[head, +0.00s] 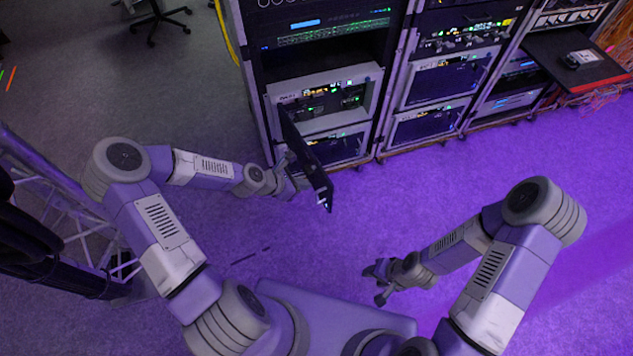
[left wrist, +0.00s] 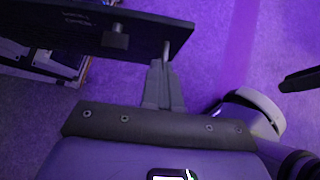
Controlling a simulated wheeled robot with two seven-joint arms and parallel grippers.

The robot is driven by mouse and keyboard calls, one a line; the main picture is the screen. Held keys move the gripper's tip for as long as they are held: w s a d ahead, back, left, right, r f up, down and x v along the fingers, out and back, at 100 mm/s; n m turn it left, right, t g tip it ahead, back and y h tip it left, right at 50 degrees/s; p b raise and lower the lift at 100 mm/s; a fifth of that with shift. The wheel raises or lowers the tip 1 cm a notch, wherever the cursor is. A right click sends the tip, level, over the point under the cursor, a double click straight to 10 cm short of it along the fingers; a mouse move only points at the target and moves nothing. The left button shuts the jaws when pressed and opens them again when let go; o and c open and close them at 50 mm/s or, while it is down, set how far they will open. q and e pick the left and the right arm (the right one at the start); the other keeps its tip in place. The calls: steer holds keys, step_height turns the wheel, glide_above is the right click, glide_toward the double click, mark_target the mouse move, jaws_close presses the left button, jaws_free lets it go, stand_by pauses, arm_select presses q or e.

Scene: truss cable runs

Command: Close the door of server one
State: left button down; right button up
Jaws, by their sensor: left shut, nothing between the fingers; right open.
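The black server door (head: 308,165) stands open, sticking out toward me from the left side of a lit server bay (head: 325,98) in the left rack. I take it for the door of server one; its label is too small to read. My left gripper (head: 287,162) is shut and empty, at the left face of the door. In the left wrist view the shut fingers (left wrist: 163,72) reach the edge of the door (left wrist: 90,28), close to a small post on it; I cannot tell whether they touch. My right gripper (head: 374,282) is open and empty, low over the floor, away from the racks.
More racks (head: 440,80) stand to the right of the left one, with a black shelf (head: 575,60) pulled out at the far right. A truss (head: 70,215) stands at the left. An office chair (head: 155,18) is at the back left. The purple floor before the racks is clear.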

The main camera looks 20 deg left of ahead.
mark_target(325, 180)
arm_select(q)
steer(key=shift+w+d+f+b, duration=0.25)
steer(key=shift+w+d+b, duration=0.05)
steer(key=shift+w+d, duration=0.6)
steer(key=shift+w+d+f+b, duration=0.25)
steer(key=shift+w+d+b, duration=0.05)
steer(key=shift+w+d, duration=0.6)
